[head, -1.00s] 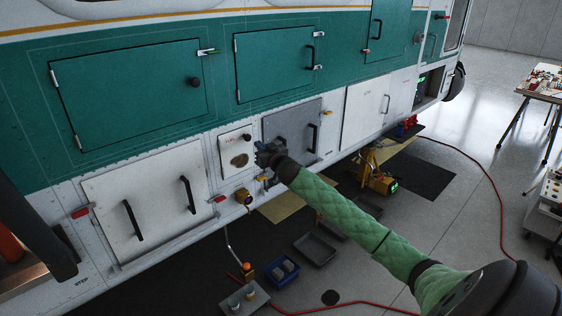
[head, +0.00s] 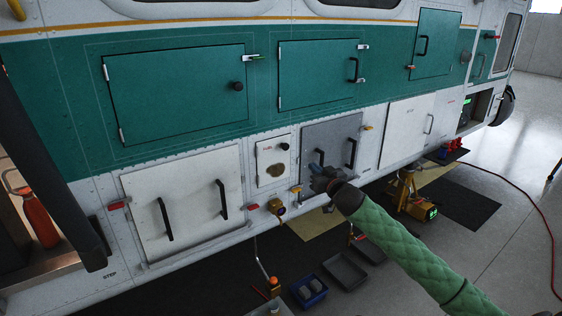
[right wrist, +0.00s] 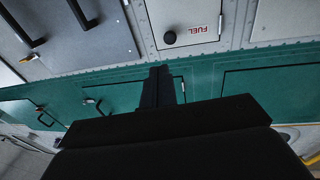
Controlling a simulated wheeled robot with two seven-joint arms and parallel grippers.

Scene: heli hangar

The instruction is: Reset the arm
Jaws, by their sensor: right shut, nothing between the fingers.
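My right arm, in a green quilted sleeve (head: 405,255), reaches in from the lower right in the head view. Its gripper (head: 316,170) is in front of the grey panel with two black handles (head: 338,130), low on the helicopter's side. I cannot tell from the head view how far it is from the panel. In the right wrist view the gripper's dark fingers (right wrist: 158,72) are together with nothing between them. The small white fuel door (right wrist: 188,18) shows beyond them, upside down. My left gripper is not in view.
The white panel with two handles (head: 170,205) is left of the fuel door. A yellow jack (head: 405,195) stands under the fuselage. A blue bin (head: 308,290) and a dark tray (head: 345,270) lie on the floor. A red hose (head: 545,230) runs along the right. Open floor lies at right.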

